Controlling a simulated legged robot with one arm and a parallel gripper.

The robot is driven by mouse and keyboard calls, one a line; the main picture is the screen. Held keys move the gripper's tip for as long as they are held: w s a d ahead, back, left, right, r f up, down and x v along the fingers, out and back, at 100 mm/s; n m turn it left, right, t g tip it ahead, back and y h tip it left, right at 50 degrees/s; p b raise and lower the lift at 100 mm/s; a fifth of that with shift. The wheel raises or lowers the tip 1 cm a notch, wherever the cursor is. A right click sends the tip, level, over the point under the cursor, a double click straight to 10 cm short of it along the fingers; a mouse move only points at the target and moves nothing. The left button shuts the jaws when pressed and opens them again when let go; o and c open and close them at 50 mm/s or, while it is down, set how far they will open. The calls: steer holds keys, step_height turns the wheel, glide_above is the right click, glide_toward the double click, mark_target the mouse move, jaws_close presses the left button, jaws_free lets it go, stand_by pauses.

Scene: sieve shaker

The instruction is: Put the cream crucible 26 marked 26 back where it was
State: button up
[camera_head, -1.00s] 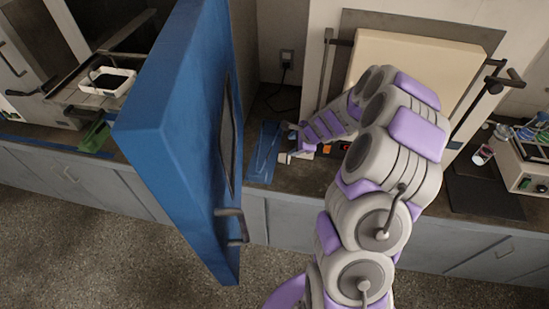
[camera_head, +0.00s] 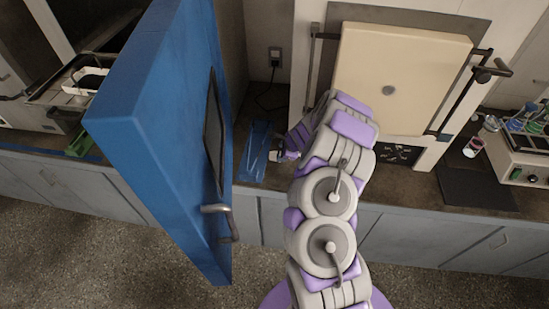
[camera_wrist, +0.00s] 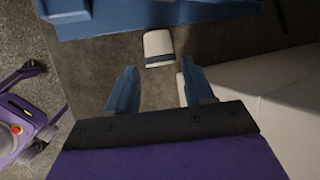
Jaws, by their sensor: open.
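A small cream cup-like piece (camera_wrist: 159,47), likely the crucible, stands on the dark counter in the wrist view. No number is readable on it. My gripper (camera_wrist: 157,82) is open, its two blue fingers apart and empty. The cup lies just beyond the fingertips, roughly centred between them and apart from them. In the head view my gripper (camera_head: 285,150) is low over the counter beside a blue tray (camera_head: 252,160), partly hidden by my arm. The tray's blue edge also crosses the top of the wrist view (camera_wrist: 110,25), behind the cup.
A large blue door (camera_head: 160,105) stands open left of my arm. A furnace with a cream door (camera_head: 395,75) and side bars stands behind the arm. To the right are a labelled cup (camera_head: 474,148), a dark mat (camera_head: 475,190) and a device with flasks (camera_head: 525,155).

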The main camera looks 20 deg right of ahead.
mark_target(276, 154)
steer(key=shift+w+a+f, duration=0.3)
steer(key=shift+a+f, duration=0.15)
steer(key=shift+f, duration=0.05)
steer(key=shift+w+a+f, duration=0.1)
steer(key=shift+w+f, duration=0.05)
steer(key=shift+f, duration=0.15)
steer(key=b+x, duration=0.1)
steer(key=x, duration=0.3)
steer(key=shift+b, duration=0.35)
steer(key=shift+w+d+r, duration=0.1)
steer(key=shift+d, duration=0.15)
steer(key=c, duration=0.8)
steer(key=shift+o, duration=0.2)
